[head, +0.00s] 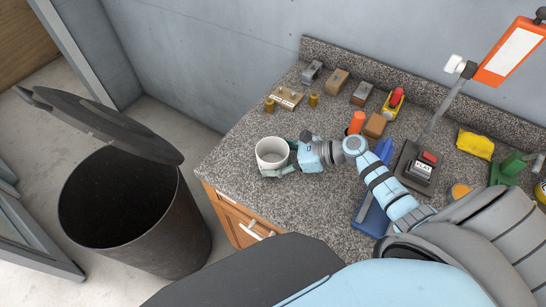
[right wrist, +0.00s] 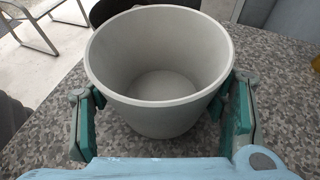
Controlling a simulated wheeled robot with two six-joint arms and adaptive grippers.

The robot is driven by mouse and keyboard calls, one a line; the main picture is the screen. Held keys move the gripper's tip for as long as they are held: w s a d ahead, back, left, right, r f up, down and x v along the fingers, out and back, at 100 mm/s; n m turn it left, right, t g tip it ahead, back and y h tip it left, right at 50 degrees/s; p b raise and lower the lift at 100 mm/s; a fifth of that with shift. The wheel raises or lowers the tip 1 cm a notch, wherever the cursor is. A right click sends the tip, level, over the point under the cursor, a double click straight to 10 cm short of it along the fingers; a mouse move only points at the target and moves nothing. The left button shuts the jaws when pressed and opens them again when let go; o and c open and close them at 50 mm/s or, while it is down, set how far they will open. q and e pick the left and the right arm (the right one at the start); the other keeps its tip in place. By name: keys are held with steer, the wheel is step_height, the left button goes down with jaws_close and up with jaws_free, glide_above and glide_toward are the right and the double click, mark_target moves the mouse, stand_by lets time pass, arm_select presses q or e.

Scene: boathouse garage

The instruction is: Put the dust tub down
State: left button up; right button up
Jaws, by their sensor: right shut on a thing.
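The dust tub (head: 272,154) is a light grey-white, round, open-topped tub near the left end of the speckled grey counter (head: 236,152). In the right wrist view the tub (right wrist: 158,110) is upright and looks empty inside. I cannot tell whether the tub's base touches the counter. My left gripper is not in view.
A large dark bin (head: 140,215) with its lid (head: 110,125) raised stands on the floor to the left. Small blocks and an orange cylinder (head: 356,122) are behind the tub. Counter left of the tub is clear.

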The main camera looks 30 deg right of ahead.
steer(key=shift+f, duration=0.3)
steer(key=o, duration=1.3)
steer(key=v, duration=1.2)
steer(key=shift+s, duration=0.1)
